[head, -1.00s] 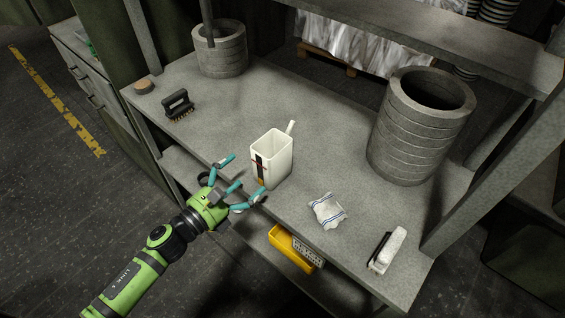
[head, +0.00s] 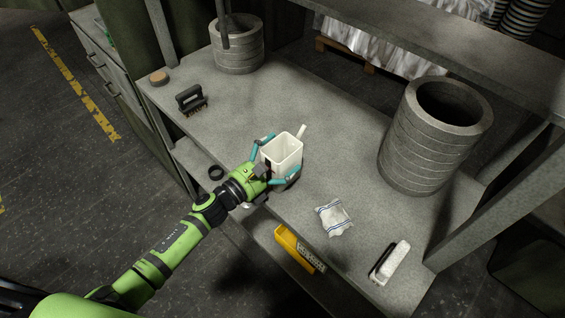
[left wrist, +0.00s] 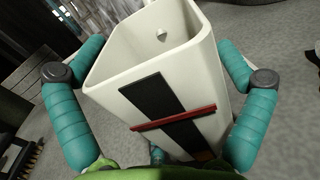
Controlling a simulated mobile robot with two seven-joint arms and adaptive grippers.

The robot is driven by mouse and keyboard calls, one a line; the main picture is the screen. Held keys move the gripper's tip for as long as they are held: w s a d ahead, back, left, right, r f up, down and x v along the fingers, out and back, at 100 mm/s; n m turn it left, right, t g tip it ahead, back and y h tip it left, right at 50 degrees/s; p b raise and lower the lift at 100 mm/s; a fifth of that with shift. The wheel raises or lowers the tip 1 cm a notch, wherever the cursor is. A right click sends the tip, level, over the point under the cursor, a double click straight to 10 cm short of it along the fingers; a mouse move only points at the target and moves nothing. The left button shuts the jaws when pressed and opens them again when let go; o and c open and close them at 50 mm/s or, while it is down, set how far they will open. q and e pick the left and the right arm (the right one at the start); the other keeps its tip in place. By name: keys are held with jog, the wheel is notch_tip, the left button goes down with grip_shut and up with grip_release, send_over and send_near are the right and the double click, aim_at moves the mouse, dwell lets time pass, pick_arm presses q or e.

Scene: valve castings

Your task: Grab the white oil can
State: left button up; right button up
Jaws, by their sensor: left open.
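The white oil can (head: 284,151) stands upright on the grey bench, with an open top and a spout at its back right. In the left wrist view the can (left wrist: 205,75) fills the middle, with a black and red marking on its near face. My left gripper (head: 273,158) is open, its teal fingers reaching around both sides of the can. In the left wrist view, gaps show between the can and parts of the fingers; whether a fingertip touches it I cannot tell. The gripper's palm hides the can's lower front. My right gripper is not in view.
A striped cloth (head: 334,217) and a white-topped block (head: 391,262) lie at right. Stacked grey rings (head: 433,140) stand behind right. A yellow bin (head: 291,248) sits below.

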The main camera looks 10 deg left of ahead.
pick_arm(q)
jog(key=c, duration=1)
jog(key=shift+c, duration=0.2)
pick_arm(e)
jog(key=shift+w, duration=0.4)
